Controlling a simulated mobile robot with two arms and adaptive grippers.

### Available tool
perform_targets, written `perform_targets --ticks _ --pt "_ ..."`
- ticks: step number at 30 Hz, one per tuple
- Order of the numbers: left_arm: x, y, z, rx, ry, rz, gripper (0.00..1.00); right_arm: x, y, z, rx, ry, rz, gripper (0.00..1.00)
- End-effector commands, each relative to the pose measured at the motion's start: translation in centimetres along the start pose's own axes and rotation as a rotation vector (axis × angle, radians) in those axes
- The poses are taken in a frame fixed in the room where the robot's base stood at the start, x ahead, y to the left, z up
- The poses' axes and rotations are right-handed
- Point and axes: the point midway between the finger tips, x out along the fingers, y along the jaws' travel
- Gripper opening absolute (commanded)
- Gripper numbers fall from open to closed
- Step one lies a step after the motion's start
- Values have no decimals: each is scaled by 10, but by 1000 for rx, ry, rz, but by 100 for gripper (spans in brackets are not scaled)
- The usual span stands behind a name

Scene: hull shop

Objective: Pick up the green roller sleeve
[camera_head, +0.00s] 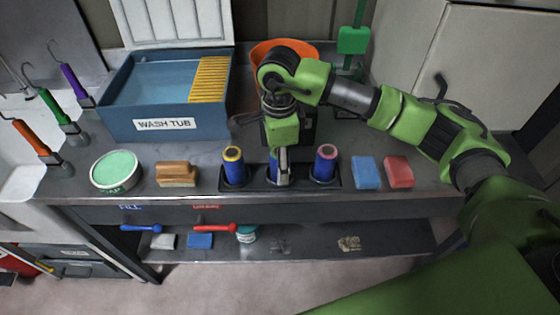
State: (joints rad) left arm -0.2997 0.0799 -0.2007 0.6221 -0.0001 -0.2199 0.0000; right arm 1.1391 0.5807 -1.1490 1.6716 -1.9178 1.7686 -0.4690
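Three roller sleeves with blue bodies stand in a dark holder (256,184) on the bench. The left sleeve (234,169) has a yellow top and the right sleeve (325,164) a pink top. My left gripper is not in view.
A blue wash tub (128,122) and an orange bucket (262,52) stand behind. A green-lidded tin (115,171) and a wooden brush (177,174) are left of the holder. A blue block (366,173) and a red block (398,171) are to its right. A shelf (312,244) is below.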

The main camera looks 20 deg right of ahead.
Motion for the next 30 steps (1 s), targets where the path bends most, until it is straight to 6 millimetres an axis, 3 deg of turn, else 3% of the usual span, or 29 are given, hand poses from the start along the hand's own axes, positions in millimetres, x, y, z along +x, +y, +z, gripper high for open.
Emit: perform_targets --ticks 4,9,22,28,30 --pt "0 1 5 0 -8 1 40 0 0 0 0 0 0 52" --pt "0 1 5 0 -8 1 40 0 0 0 0 0 0 12" --pt "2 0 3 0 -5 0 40 -5 0 0 0 -2 -1 12" --pt "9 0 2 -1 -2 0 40 -28 -1 1 -2 -3 -4 12" --pt "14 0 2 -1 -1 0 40 -39 7 5 -5 -4 -4 12"
